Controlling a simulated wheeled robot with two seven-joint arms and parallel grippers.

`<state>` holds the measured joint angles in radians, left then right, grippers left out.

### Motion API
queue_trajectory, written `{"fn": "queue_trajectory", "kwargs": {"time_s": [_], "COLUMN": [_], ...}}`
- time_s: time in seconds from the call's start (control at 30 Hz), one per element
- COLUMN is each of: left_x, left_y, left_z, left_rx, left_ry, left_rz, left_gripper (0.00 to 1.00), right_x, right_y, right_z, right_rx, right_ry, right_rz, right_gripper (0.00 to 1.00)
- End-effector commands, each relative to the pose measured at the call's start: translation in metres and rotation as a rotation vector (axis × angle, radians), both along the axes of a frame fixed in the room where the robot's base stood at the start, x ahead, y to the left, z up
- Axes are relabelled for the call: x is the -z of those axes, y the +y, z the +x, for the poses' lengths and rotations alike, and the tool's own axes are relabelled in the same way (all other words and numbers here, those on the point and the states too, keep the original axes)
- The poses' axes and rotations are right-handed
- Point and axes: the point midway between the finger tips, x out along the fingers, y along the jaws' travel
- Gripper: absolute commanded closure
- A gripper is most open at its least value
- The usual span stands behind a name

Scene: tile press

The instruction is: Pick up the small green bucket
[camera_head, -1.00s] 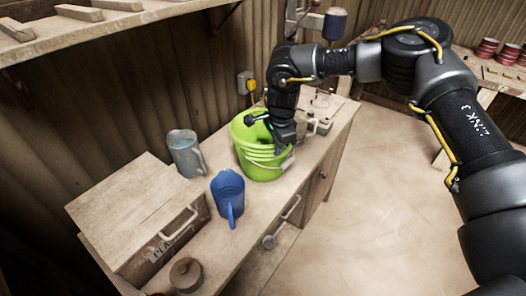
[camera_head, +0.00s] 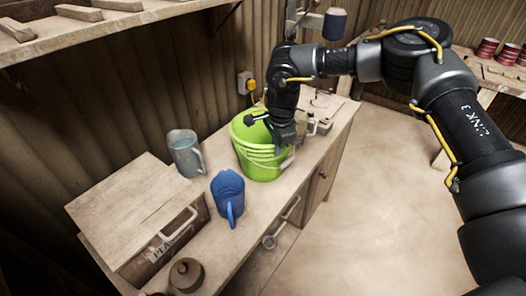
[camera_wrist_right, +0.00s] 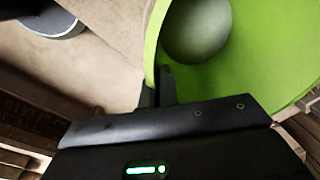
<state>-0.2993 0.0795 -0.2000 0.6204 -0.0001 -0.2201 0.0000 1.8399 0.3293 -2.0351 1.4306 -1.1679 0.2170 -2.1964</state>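The small green bucket (camera_head: 262,163) stands upright on the wooden cabinet top, in the middle of the head view. My right gripper (camera_head: 283,143) reaches down over the bucket's right rim. In the right wrist view the green bucket wall (camera_wrist_right: 153,40) runs between the two dark fingertips (camera_wrist_right: 158,88), one inside and one outside. They sit close together on the wall, so the gripper looks shut on it. A grey-green round area shows inside the bucket; I cannot tell what it is. My left gripper is in neither view.
A blue jug (camera_head: 228,192) and a grey metal jug (camera_head: 185,155) stand left of the bucket. A wooden box (camera_head: 130,215) and a small brown lidded pot (camera_head: 186,275) are nearer. The cabinet (camera_head: 320,185) is against the corrugated wall; the floor at right is clear.

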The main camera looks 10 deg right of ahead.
Motion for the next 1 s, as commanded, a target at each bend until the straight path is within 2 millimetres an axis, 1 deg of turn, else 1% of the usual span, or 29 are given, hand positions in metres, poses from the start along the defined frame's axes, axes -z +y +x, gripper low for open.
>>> {"fn": "queue_trajectory", "kwargs": {"time_s": [0.37,0.57,0.77,0.9,1.0], "left_x": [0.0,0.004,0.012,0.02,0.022], "left_y": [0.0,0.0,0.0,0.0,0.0], "left_z": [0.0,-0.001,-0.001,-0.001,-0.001], "left_rx": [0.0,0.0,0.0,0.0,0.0], "left_ry": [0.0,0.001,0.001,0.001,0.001], "left_rz": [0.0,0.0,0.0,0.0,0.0], "left_gripper": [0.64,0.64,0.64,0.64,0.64], "right_x": [-0.002,-0.006,-0.017,-0.03,-0.04], "right_y": [0.0,0.001,0.001,0.001,0.003], "right_z": [0.001,0.001,0.002,0.002,-0.006], "right_rx": [0.0,0.0,-0.001,-0.001,-0.001], "right_ry": [-0.004,-0.005,-0.007,-0.007,-0.004], "right_rz": [0.002,0.003,0.003,0.002,0.004], "right_gripper": [1.0,1.0,1.0,1.0,1.0]}}
